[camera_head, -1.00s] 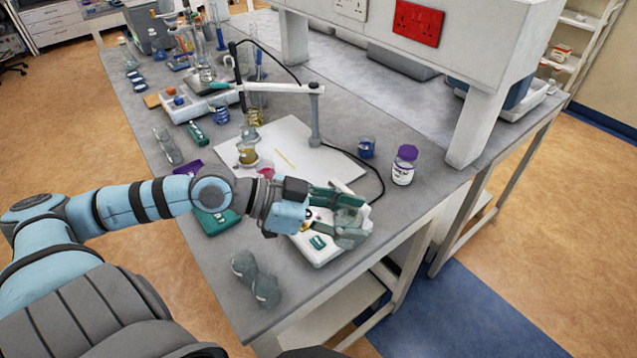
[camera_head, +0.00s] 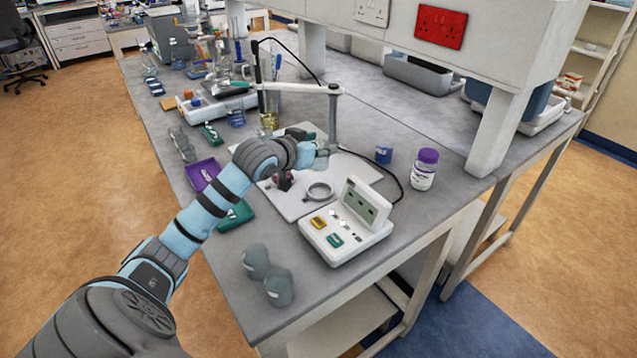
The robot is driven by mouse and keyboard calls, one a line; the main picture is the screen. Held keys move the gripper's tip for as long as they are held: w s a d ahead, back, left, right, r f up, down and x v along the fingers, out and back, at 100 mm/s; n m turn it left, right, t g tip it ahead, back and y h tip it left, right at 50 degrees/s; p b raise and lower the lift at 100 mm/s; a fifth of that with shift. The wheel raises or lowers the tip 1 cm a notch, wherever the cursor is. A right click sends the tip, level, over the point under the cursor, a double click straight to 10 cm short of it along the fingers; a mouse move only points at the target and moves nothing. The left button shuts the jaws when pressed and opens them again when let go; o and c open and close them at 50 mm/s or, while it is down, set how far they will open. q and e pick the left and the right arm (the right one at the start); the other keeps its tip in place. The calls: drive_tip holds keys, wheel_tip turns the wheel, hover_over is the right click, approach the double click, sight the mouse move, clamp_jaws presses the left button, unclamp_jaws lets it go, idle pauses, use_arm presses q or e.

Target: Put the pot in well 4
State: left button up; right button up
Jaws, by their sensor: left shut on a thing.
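My left gripper (camera_head: 318,154) reaches in over the white board, close to the post of the white stand (camera_head: 333,120). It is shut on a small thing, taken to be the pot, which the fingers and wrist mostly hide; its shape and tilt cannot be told. A small dark red thing (camera_head: 285,181) shows just below the wrist. A grey ring (camera_head: 319,191) lies on the white board (camera_head: 290,207), apart from the gripper. I cannot make out well 4 or any well numbers. My right gripper is not in view.
A white device with a tilted display (camera_head: 343,243) stands at the front right. Purple (camera_head: 203,172) and green (camera_head: 235,216) trays lie left. Glassware crowds the back.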

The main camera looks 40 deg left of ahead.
use_arm(q)
drive_tip(key=f, duration=0.2)
drive_tip(key=f+b, duration=0.1)
drive_tip(key=f, duration=0.5)
drive_tip(key=shift+w+d+f, duration=0.1)
drive_tip(key=shift+w+f, duration=0.15)
drive_tip(key=shift+s+f, duration=0.1)
drive_tip(key=shift+f, duration=0.1)
drive_tip(key=o, duration=1.1)
drive_tip(key=shift+o, duration=0.2)
